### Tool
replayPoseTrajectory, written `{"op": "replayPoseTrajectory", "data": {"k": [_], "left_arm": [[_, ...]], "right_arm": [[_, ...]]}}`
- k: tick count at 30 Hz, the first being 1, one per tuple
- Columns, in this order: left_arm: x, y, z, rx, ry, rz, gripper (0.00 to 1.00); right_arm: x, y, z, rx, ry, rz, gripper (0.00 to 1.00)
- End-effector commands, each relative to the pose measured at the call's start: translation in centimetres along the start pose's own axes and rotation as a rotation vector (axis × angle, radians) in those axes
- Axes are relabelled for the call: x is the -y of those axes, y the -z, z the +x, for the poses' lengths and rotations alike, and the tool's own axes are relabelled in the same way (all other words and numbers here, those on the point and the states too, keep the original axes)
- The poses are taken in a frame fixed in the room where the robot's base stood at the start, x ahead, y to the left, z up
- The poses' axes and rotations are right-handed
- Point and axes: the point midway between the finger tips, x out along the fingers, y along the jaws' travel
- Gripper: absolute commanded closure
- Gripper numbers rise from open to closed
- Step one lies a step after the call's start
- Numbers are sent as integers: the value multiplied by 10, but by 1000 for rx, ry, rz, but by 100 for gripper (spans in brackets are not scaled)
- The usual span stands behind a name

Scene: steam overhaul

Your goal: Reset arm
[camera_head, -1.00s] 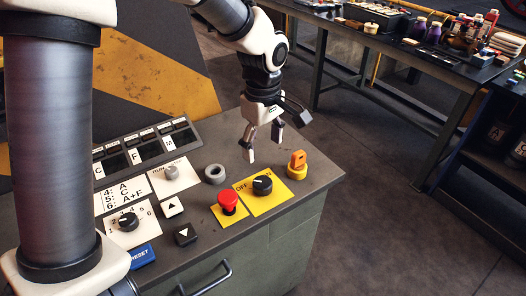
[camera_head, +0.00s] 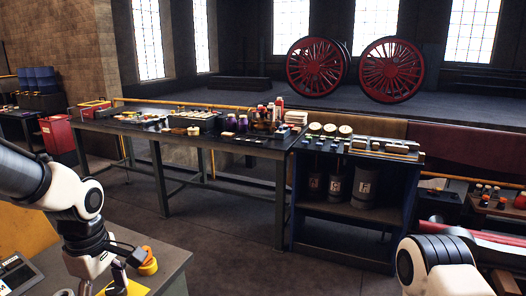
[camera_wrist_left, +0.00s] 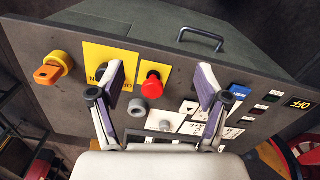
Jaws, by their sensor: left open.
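My left gripper (camera_head: 103,280) is at the bottom left of the head view, above the grey control console (camera_head: 168,262). In the left wrist view my left gripper (camera_wrist_left: 162,78) is open and empty, its two fingers apart over the console panel. A red mushroom button (camera_wrist_left: 152,85) shows between the fingers, with a grey round ring (camera_wrist_left: 137,107) beside it. The orange key-like switch on a yellow collar (camera_wrist_left: 53,68) is left of the fingers. The black OFF knob is partly hidden by the left finger. My right arm shows at the bottom right of the head view; its gripper is out of frame.
A long dark workbench (camera_head: 150,130) with several bottles and boxes stands beyond the console. A blue shelf unit (camera_head: 345,222) with grey canisters is to its right. Open floor (camera_head: 235,235) lies between. Red wheels (camera_head: 318,67) stand at the back.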

Motion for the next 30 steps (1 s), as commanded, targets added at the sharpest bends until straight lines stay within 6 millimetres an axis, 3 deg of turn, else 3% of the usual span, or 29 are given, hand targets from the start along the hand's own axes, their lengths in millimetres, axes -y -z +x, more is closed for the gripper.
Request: {"op": "replayPoseTrajectory", "data": {"k": [1,8,11,17,23,27,30], "left_arm": [[0,0,1,1,1,0,24],[16,-4,63,20,157,5,24],[30,-8,91,29,238,9,24],[78,-22,158,63,424,17,24],[156,-51,250,145,563,133,24],[230,-79,315,244,548,371,24],[263,-91,343,276,443,601,24]], "right_arm": [[0,0,0,-1,0,-1,100],[0,1,0,-2,0,-1,100],[0,1,0,-2,0,-1,100],[0,0,0,-1,0,-1,100],[0,0,0,-1,0,-1,100],[0,0,0,-1,0,-1,100],[0,0,0,-1,0,-1,100]]}}
